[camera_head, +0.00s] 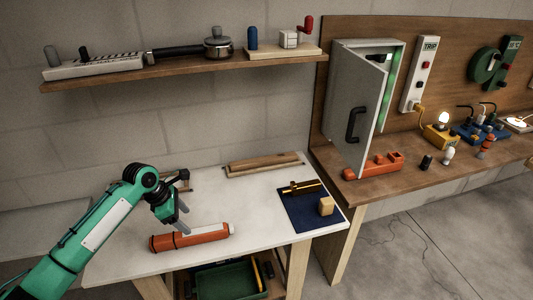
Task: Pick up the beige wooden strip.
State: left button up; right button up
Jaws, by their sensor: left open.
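A long beige wooden strip (262,161) lies at the back edge of the white table (208,258), in or on what looks like a low wooden holder. My left gripper (184,220) hangs over the left part of the table, open, with its fingers angled down to the right. It is in front and to the left of the strip, clearly apart from it. An orange cylinder with a pale end (190,238) lies just below its fingertips; whether they touch it I cannot tell. My right gripper is out of view.
A blue mat (298,219) with a dark and brass tool (302,187) and a beige block (326,206) is at the table's right. A wooden piece (182,187) is partly hidden behind my left wrist. A loaded shelf (190,68) hangs above. A grey cabinet door (352,110) stands open.

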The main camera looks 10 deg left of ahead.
aim_at(284, 158)
jog(key=i, duration=1.4)
